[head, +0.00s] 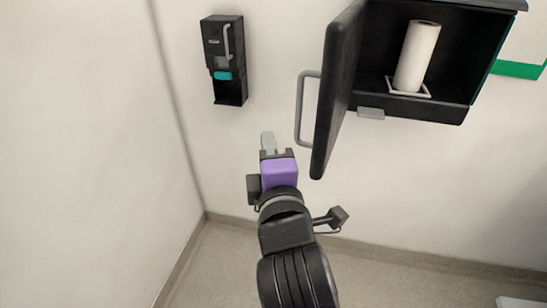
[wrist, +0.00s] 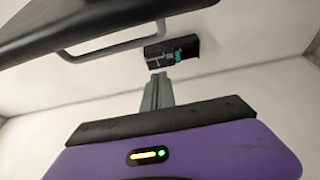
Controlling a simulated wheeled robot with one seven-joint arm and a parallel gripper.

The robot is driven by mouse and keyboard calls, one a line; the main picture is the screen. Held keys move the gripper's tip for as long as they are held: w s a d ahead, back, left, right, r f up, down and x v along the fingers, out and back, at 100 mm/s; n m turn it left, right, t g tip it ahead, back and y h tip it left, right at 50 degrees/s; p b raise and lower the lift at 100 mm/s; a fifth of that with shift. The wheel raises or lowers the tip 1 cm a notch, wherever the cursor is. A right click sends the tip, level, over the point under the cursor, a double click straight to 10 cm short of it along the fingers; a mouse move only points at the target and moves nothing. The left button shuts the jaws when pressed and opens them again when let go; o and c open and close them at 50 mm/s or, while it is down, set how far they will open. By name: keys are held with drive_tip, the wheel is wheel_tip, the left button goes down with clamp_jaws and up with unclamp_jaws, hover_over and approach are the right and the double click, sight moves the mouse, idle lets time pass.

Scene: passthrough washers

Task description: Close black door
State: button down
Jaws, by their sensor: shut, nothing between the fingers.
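The black door (head: 338,90) stands wide open on the left side of a black wall cabinet (head: 436,108), its edge swung out from the wall. A grey bar handle (head: 302,108) is on the door's left face. My gripper (head: 267,140) is shut and empty, to the left of the handle and a little below its middle, apart from it in the picture. In the wrist view my gripper (wrist: 158,80) points toward the wall, with the door (wrist: 80,22) and its handle (wrist: 115,45) at the upper left.
A white roll (head: 417,56) stands inside the cabinet. A black dispenser (head: 224,60) with a teal part hangs on the wall to the left; it also shows in the wrist view (wrist: 172,50). The wall below the cabinet is clear. A side wall is at left.

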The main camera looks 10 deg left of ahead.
drive_tip(key=shift+w+d+p, duration=0.35)
drive_tip(key=shift+w+d, duration=0.2)
drive_tip(key=shift+d, duration=0.25)
drive_tip(key=shift+w+d+p, duration=0.35)
drive_tip(key=shift+w+d, duration=0.15)
drive_tip(key=shift+d, duration=0.3)
